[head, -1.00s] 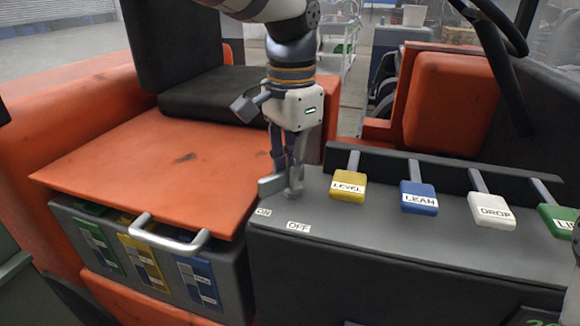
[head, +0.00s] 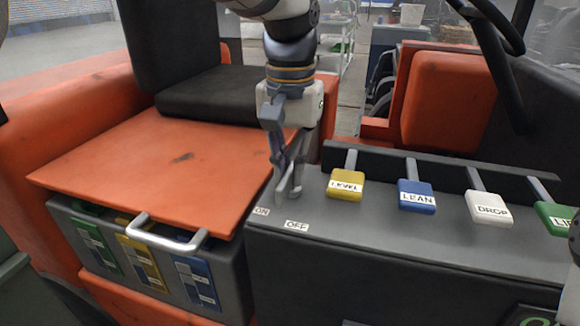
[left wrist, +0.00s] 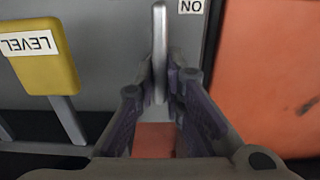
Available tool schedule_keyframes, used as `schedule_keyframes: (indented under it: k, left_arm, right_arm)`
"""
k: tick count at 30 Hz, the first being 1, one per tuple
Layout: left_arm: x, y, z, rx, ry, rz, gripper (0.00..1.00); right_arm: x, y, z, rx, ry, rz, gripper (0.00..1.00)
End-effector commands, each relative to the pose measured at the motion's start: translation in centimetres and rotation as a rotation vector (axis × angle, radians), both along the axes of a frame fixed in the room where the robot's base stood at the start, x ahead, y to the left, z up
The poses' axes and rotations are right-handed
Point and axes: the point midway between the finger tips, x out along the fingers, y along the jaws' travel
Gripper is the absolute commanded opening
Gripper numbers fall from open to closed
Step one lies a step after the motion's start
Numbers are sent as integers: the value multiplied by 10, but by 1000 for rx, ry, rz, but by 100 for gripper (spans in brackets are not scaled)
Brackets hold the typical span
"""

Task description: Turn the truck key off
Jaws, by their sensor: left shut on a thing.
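The truck key is a thin grey lever (left wrist: 159,50) seen almost edge-on in the left wrist view, between my fingers. My left gripper (head: 288,188) points down and is shut on the key at the left end of the dark console. In the head view the fingers largely hide the key. The white ON label (head: 261,211) and OFF label (head: 297,225) lie on the console just in front of it. The ON label also shows in the left wrist view (left wrist: 191,6), right of the key; OFF is not seen there.
Levers with yellow LEVEL (head: 346,186), blue LEAN (head: 416,197), white DROP (head: 489,209) and green (head: 557,218) heads stand to the right on the console (head: 400,255). An orange lid (head: 165,165) with a metal handle (head: 165,238) lies left.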

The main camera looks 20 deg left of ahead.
Motion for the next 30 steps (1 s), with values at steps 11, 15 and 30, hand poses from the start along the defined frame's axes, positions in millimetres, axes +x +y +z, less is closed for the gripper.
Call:
schedule_keyframes:
  k: [11, 15, 30]
  left_arm:
    - [0, 0, 0, 0, 0, 20, 0]
    - [0, 0, 0, 0, 0, 19, 0]
    - [1, 0, 14, -1, -4, 17, 30]
  right_arm:
    - [0, 0, 0, 0, 0, 0, 40]
    - [0, 0, 0, 0, 0, 0, 40]
    - [0, 0, 0, 0, 0, 0, 40]
